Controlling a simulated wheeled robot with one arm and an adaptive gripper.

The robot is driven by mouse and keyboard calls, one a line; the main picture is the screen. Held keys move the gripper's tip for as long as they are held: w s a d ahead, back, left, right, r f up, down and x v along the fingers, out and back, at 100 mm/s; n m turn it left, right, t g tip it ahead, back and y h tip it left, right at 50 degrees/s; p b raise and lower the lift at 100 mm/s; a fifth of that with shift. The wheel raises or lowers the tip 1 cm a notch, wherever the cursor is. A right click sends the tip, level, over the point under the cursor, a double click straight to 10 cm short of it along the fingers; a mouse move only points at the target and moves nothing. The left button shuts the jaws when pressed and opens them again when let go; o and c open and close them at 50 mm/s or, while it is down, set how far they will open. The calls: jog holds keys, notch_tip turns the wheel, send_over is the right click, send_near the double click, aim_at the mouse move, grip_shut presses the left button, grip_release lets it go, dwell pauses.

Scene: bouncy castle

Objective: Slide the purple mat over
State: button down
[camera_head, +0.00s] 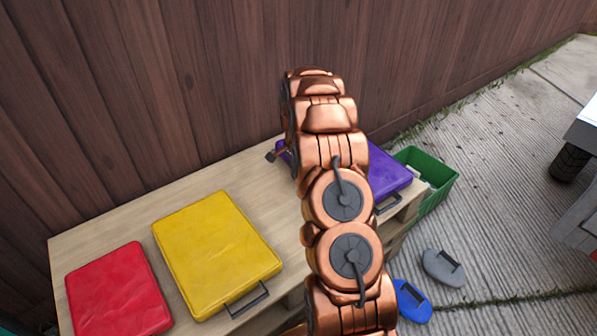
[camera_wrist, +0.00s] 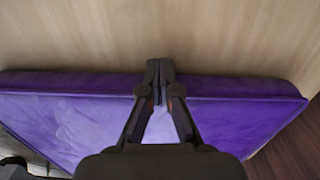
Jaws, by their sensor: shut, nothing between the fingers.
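The purple mat (camera_head: 389,170) lies flat at the right end of the wooden table, partly hidden behind my arm in the head view. A dark handle shows on its near edge. In the wrist view the purple mat (camera_wrist: 80,115) spans the picture, with its long edge running across. My gripper (camera_wrist: 158,68) is shut and empty, with its fingertips at that edge of the mat, over or against it; I cannot tell if they touch. In the head view the gripper is mostly hidden behind my arm.
The wooden table (camera_head: 285,205) also bears a yellow mat (camera_head: 215,250) and a red mat (camera_head: 118,290), with bare wood between yellow and purple. A green crate (camera_head: 438,185) stands past the right end. Grey (camera_head: 443,267) and blue (camera_head: 411,300) objects lie on the ground. A wooden fence (camera_head: 200,80) rises behind.

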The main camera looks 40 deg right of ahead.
dwell(0.4)
notch_tip(320, 180, up, 10)
jog(key=p, duration=0.4)
jog(key=s+a+r+n+p, duration=0.3)
jog(key=s+a+r+p, duration=0.2)
jog(key=a+r, duration=0.3)
jog(key=s+a+r+n+p, duration=0.35)
jog(key=a+r, duration=0.25)
jog(key=r, duration=0.4)
jog(key=s+a+r+n+p, duration=0.3)
jog(key=s+a+r+p, duration=0.25)
jog(key=r, duration=0.45)
jog(key=s+a+r+n+p, duration=0.3)
jog(key=s+r+p, duration=0.1)
jog(key=s, duration=0.4)
jog(key=s+a+r+n+g+p, duration=0.1)
jog(key=s+a+r+p, duration=0.3)
jog(key=s, duration=0.5)
jog(key=s+a+r+n+p, duration=0.4)
jog(key=s+r+p, duration=0.1)
jog(key=s+r, duration=0.2)
jog(key=shift+s+a+n+g+p, duration=0.15)
jog(key=shift+s+n+g+p, duration=0.25)
jog(key=shift+s, duration=0.45)
